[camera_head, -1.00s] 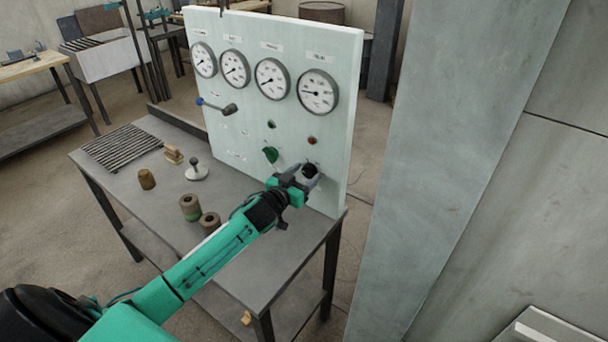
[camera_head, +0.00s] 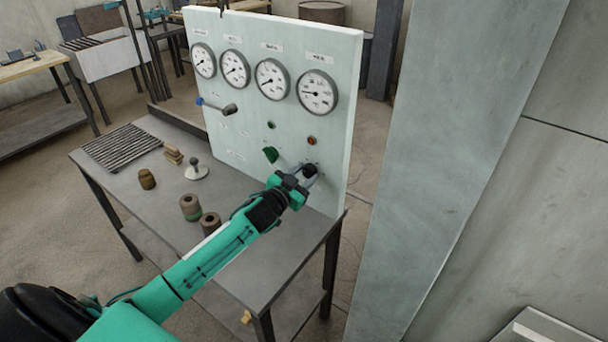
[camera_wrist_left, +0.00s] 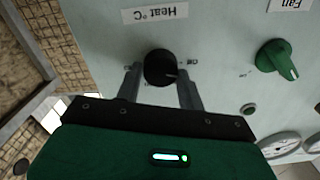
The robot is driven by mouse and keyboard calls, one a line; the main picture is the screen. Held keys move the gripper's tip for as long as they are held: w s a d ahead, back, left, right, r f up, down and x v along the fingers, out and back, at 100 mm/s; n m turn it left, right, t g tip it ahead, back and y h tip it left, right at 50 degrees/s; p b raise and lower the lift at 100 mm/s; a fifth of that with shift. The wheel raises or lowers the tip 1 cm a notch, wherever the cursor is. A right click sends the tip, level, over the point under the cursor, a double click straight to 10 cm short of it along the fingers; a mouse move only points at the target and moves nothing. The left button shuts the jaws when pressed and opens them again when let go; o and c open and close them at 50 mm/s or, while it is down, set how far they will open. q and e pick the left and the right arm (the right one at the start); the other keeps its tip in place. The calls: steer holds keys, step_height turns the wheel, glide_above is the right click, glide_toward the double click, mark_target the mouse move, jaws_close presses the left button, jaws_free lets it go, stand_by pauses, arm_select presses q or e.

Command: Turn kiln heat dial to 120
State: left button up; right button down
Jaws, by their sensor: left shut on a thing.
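The black heat dial (camera_head: 310,170) sits low on the right side of the pale panel (camera_head: 345,120). In the left wrist view the dial (camera_wrist_left: 160,68) is under an upside-down "Heat °C" label (camera_wrist_left: 155,14), with a pale pointer mark toward its right side. My left gripper (camera_head: 306,175) reaches the panel from the front, its two fingers (camera_wrist_left: 160,80) on either side of the dial and shut on it. The small scale marks around the dial are partly hidden and too small to read. My right gripper is not in view.
A green fan knob (camera_head: 271,155) and a red button (camera_head: 312,140) are close by on the panel. Round gauges (camera_head: 317,92) line its top, and a lever (camera_head: 220,108) sticks out at left. Rings (camera_head: 190,207), a stamp (camera_head: 196,170) and a grate (camera_head: 120,148) lie on the table.

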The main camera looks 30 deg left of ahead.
arm_select(q)
steer(key=m, duration=0.4)
steer(key=shift+d+m, duration=0.1)
steer(key=shift+m, duration=0.2)
steer(key=m, duration=0.5)
steer(key=shift+f+m, duration=0.15)
steer(key=shift+m, duration=0.15)
steer(key=m, duration=0.5)
steer(key=shift+d+f, duration=0.1)
steer(key=m, duration=0.4)
steer(key=shift+f+m, duration=0.1)
steer(key=shift+m, duration=0.5)
steer(key=o, duration=0.9)
steer(key=shift+o, duration=0.2)
